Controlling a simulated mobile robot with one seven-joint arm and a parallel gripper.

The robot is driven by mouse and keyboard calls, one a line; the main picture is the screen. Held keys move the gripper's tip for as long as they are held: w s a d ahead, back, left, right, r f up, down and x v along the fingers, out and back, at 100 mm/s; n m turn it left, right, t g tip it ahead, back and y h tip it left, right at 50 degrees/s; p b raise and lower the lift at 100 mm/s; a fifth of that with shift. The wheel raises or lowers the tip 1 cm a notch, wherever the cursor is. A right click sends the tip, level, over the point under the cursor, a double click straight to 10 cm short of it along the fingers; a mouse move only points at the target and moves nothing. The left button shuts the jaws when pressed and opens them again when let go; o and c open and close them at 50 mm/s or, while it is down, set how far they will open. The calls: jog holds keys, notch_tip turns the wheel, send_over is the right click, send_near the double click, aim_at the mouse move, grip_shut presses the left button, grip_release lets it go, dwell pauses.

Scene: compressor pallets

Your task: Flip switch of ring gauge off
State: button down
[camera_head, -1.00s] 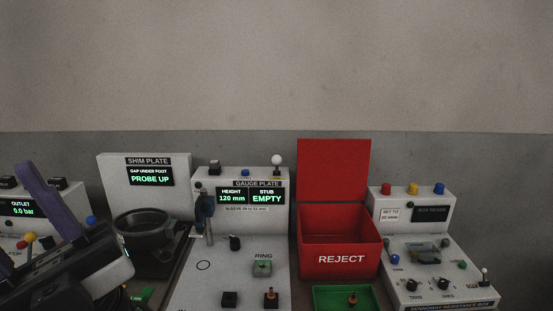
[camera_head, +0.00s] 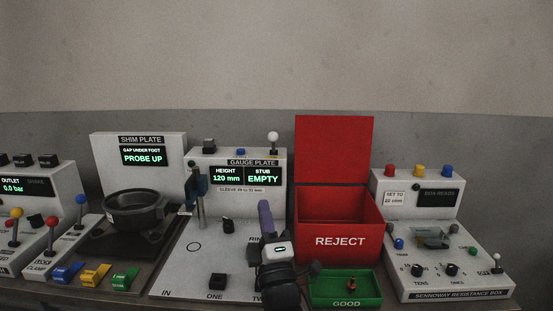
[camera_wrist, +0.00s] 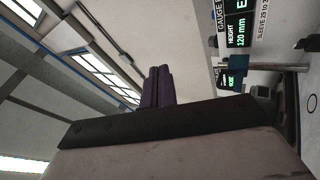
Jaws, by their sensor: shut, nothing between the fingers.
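The gauge plate station (camera_head: 215,262) stands in the middle of the head view; its panel reads height 120 mm and stub empty. The spot marked RING on its top is mostly covered by my gripper and arm, so the ring's switch cannot be made out. A white-knobbed lever (camera_head: 273,143) stands upright on top of the station's panel. My gripper (camera_head: 265,208), with purple fingers, is shut and empty, pointing up above the RING area. In the wrist view the fingers (camera_wrist: 158,73) lie together, with the station's panel (camera_wrist: 236,30) at the right.
A red reject bin (camera_head: 315,258) and a green GOOD tray (camera_head: 325,293) holding a brass piece stand right of my gripper. The resistance box (camera_head: 445,288) is farther right. The shim plate station (camera_head: 172,155) and several coloured levers are at left.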

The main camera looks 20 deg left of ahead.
jog(key=w+d+f+h, duration=0.2)
jog(key=w+d+f, duration=0.1)
jog(key=d+f, duration=0.1)
jog(key=shift+w+f+n+b, duration=0.2)
jog(key=shift+f+n+b, duration=0.15)
jog(key=shift+f, duration=0.2)
jog(key=shift+r, duration=0.1)
jog(key=p, duration=1.1)
send_near(274, 141)
jog(key=x, duration=0.6)
jog(key=shift+s+a+r, duration=0.15)
jog(key=shift+r, duration=0.05)
jog(key=shift+w+a+r+p, duration=0.15)
jog(key=shift+w+p, duration=0.15)
jog(key=shift+w, duration=0.15)
